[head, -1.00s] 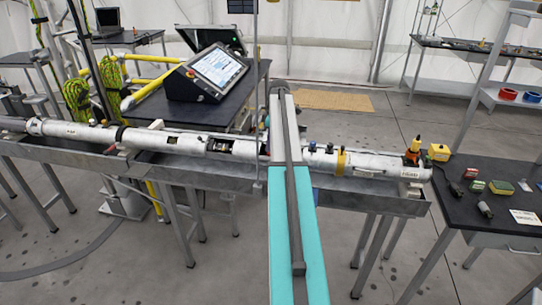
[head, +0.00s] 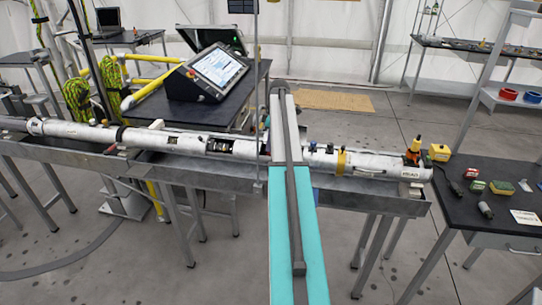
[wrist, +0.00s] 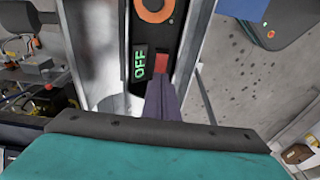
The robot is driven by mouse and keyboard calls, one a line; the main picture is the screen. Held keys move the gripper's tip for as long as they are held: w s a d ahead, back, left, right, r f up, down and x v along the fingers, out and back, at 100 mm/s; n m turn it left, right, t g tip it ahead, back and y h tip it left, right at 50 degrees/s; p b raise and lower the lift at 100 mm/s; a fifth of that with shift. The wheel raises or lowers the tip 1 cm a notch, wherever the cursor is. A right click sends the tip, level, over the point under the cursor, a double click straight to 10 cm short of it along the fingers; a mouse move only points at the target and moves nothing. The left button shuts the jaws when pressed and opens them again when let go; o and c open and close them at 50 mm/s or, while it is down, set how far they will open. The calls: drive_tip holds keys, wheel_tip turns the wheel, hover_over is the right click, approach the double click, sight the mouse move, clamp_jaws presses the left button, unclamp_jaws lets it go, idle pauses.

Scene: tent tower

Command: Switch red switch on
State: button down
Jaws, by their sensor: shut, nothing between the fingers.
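The red switch (wrist: 161,63) shows in the upper middle of the wrist view, set in a dark panel. A label (wrist: 139,66) beside it on the left reads OFF in green. My gripper (wrist: 161,82) is shut, with nothing between its dark purple fingers. Its tips are right below the red switch in the picture and overlap its lower edge; I cannot tell whether they touch it. In the head view my teal arm reaches across the white tube, and neither the gripper nor the red switch can be made out there.
An orange round knob (wrist: 155,9) sits above the switch in the wrist view. In the head view, a long white tube (head: 370,163) lies on a metal tray, a control console (head: 205,75) stands behind it, and a black side table (head: 465,208) with small boxes is at the right.

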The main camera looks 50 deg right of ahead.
drive_tip(key=shift+f+b, duration=0.3)
drive_tip(key=shift+f, duration=0.55)
idle(0.7)
drive_tip(key=shift+r, duration=0.15)
wheel_tip(320, 180, up, 7)
drive_tip(key=p, duration=0.3)
idle(0.9)
idle(0.4)
